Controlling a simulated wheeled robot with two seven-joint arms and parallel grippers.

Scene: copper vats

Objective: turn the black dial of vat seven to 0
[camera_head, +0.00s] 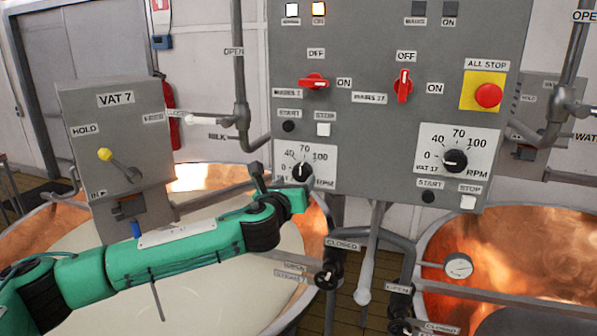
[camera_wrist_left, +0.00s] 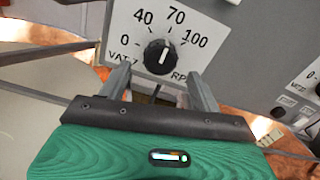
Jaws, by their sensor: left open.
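The black dial of vat seven (camera_head: 303,172) sits on a white plate marked 0, 40, 70, 100 and RPM, low on the grey control panel. In the left wrist view the same dial (camera_wrist_left: 160,56) has its white mark pointing up, close to 70. My left gripper (camera_wrist_left: 160,84) is open. Its two fingers are spread below the dial, one to each side, with nothing between them; I cannot tell how far they are from the panel. My right gripper is not in view.
The vat 17 dial (camera_head: 455,161) is to the right. A red emergency button (camera_head: 488,95) and two red switches (camera_head: 314,82) are above. Start button (camera_head: 288,126) and stop button (camera_head: 323,129) sit just over the vat seven plate. Pipes and valves (camera_head: 328,276) are below the panel.

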